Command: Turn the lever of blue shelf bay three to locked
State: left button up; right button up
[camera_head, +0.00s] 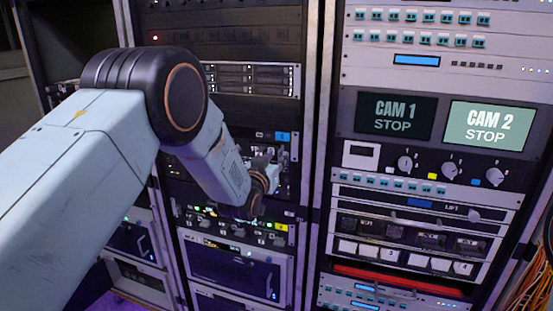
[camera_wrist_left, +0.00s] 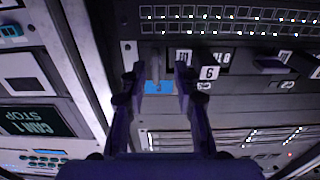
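A shelf row at middle height of the centre rack carries a blue label (camera_head: 283,136). In the left wrist view, which looks upside down, a blue label (camera_wrist_left: 158,88) shows between the fingers; its number is too blurred to read. A thin grey upright part (camera_wrist_left: 153,62), possibly a lever, stands just above that label. My left gripper (camera_head: 270,172) is at this shelf row, partly hidden by its own wrist in the head view. In the wrist view the left gripper (camera_wrist_left: 160,70) has its fingers apart, one each side of the label and grey part. Contact cannot be told.
A white tag marked 6 (camera_wrist_left: 209,73) sits beside the right finger. A rack post (camera_wrist_left: 82,60) stands left of the fingers. In the head view, the right rack carries CAM 1 (camera_head: 396,116) and CAM 2 (camera_head: 487,126) screens. Orange cables (camera_head: 525,280) hang at far right.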

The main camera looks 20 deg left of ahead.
pick_arm(q)
jog(key=shift+w+d, duration=0.2)
jog(key=shift+d, duration=0.2)
jog(key=shift+s+a, duration=0.1)
jog(key=shift+a, duration=0.1)
jog(key=c, duration=0.5)
jog(key=shift+d, duration=0.1)
grip_shut()
